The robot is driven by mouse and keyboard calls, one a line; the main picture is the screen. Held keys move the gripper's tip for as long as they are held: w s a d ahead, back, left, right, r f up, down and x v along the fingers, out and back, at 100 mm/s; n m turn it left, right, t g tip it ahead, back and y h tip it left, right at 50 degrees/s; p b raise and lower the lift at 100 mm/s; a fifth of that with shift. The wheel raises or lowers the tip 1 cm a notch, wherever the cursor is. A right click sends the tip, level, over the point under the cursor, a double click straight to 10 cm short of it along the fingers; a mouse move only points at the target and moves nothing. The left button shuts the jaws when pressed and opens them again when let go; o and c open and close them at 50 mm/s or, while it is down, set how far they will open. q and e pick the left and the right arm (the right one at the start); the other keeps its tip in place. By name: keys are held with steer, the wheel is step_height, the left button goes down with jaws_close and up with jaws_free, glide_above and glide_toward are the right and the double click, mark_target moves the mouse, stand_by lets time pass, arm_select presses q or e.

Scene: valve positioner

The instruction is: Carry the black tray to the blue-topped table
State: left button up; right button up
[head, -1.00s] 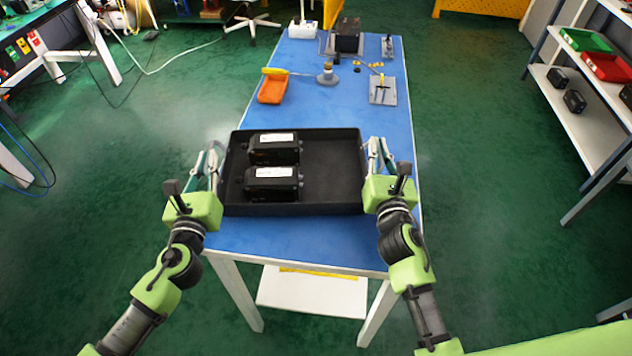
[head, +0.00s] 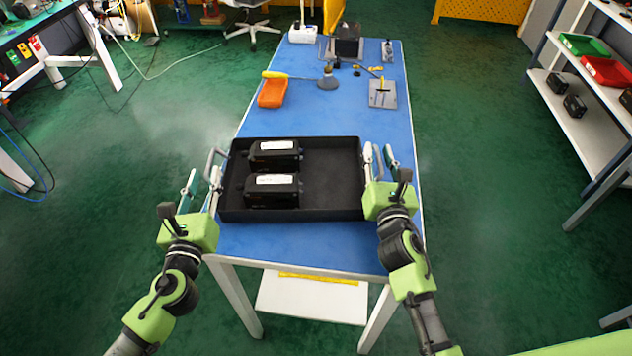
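The black tray (head: 330,170) rests flat on the near end of the blue-topped table (head: 320,115). Two black valve positioners with white labels, a rear one (head: 274,157) and a front one (head: 271,192), stand in its left half; its right half is empty. My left gripper (head: 203,186) is open at the tray's left side, its fingers parted beside the grey left handle (head: 212,160). My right gripper (head: 384,158) is at the tray's right side, its fingers parted with a gap between them, just outside the right handle (head: 367,158).
Farther along the table are an orange bin (head: 272,93), a grey round-based part (head: 328,80), a grey plate with a yellow-handled tool (head: 382,93) and a black device (head: 347,40). A white shelf (head: 575,110) stands at the right.

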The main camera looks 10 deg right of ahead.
arm_select(q)
steer(key=s, duration=0.5)
steer(key=s+a, duration=0.1)
steer(key=s, duration=0.2)
steer(key=shift+s, duration=0.25)
arm_select(e)
steer(key=shift+s, duration=0.1)
steer(key=s, duration=0.8)
steer(key=s+a, duration=0.1)
steer(key=s, duration=0.3)
